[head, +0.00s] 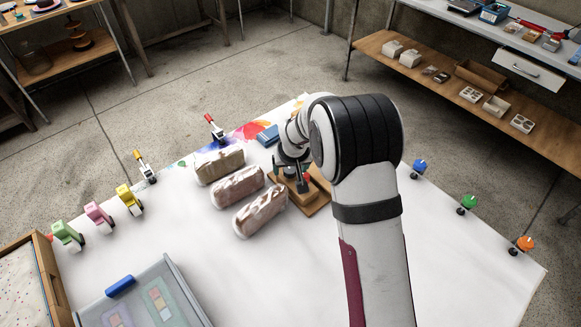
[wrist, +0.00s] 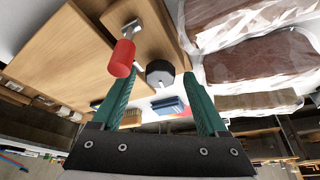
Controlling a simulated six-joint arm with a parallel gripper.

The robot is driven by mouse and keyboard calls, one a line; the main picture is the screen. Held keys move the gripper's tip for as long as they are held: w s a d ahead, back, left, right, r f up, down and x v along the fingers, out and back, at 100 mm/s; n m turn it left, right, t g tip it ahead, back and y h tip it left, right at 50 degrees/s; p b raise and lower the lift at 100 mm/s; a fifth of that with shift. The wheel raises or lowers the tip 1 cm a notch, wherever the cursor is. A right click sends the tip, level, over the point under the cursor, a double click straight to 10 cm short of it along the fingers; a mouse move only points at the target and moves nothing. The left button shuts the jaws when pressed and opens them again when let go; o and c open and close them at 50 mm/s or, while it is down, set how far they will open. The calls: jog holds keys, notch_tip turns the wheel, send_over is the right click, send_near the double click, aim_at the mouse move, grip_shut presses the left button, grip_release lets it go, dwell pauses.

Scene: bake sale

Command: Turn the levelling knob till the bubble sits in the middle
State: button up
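A wooden device (head: 313,208) with a board base stands on the white table, partly hidden by my arm in the head view. In the wrist view its wooden board (wrist: 60,60) fills the upper left. A red cylinder (wrist: 122,58) on a metal stem stands on it. A dark round knob (wrist: 160,72) shows beyond and between my green fingertips. My gripper (wrist: 159,80) is open, with gaps on both sides of the knob; I cannot tell how far its tips are from it. No bubble can be made out.
Three wrapped loaves (head: 237,187) lie close left of the device. A blue box (head: 267,134) is behind it. Coloured clamps (head: 130,199) line the table edges. A grey tray (head: 170,270) stands at the front left. The right of the white table (head: 460,260) is clear.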

jog(key=v, duration=1.5)
jog(key=shift+r, duration=0.35)
jog(key=shift+s, duration=0.15)
jog(key=s+d+m+g, duration=0.2)
jog(key=s+d+m, duration=0.2)
jog(key=s, duration=1.1)
jog(key=s+d+r+m+g, duration=0.1)
jog(key=s+d+m, duration=0.3)
jog(key=s, duration=1.1)
jog(key=shift+s+d+g+y, duration=0.4)
jog(key=shift+d+g, duration=0.4)
jog(key=shift+d, duration=0.15)
jog(key=shift+w+r, duration=0.1)
